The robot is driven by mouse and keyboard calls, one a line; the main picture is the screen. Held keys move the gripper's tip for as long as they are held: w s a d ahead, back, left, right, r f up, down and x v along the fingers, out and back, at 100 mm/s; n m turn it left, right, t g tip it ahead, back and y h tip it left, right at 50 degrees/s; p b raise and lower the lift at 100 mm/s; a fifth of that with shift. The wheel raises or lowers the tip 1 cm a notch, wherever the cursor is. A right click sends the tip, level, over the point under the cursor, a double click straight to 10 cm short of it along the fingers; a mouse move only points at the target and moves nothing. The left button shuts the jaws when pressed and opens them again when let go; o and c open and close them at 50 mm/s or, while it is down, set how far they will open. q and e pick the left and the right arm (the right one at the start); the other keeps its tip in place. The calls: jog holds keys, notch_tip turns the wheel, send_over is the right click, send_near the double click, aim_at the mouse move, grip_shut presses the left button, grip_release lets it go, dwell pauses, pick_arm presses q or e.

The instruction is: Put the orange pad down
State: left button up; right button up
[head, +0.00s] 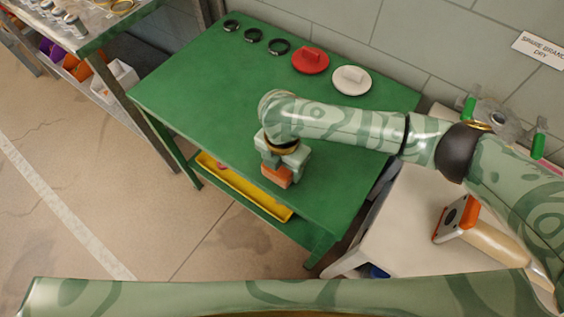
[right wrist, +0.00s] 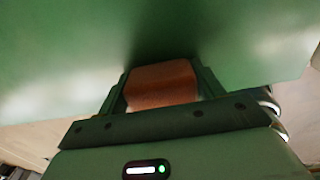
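The orange pad (head: 276,177) is a small block at the front part of the green table (head: 190,85). My right gripper (head: 284,160) points down over it and is shut on it. In the right wrist view the pad (right wrist: 161,84) sits between the two fingers, with the green tabletop close beyond it and a dark shadow beside it. I cannot tell whether the pad's underside touches the tabletop. My left gripper is out of view.
Several black rings (head: 253,35), a red lidded disc (head: 310,60) and a white one (head: 351,80) line the table's back edge. A yellow tray (head: 243,188) lies below the tabletop. The table's left half is clear.

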jog(key=o, duration=0.4)
pick_arm(q)
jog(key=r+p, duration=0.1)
jog(key=p, duration=0.1)
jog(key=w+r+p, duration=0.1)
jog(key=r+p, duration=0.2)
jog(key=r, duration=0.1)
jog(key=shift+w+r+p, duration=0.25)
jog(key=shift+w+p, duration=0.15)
pick_arm(e)
notch_tip(320, 180, up, 12)
jog(key=shift+r, duration=0.15)
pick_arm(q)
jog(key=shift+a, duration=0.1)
pick_arm(e)
jog(key=shift+s, duration=0.1)
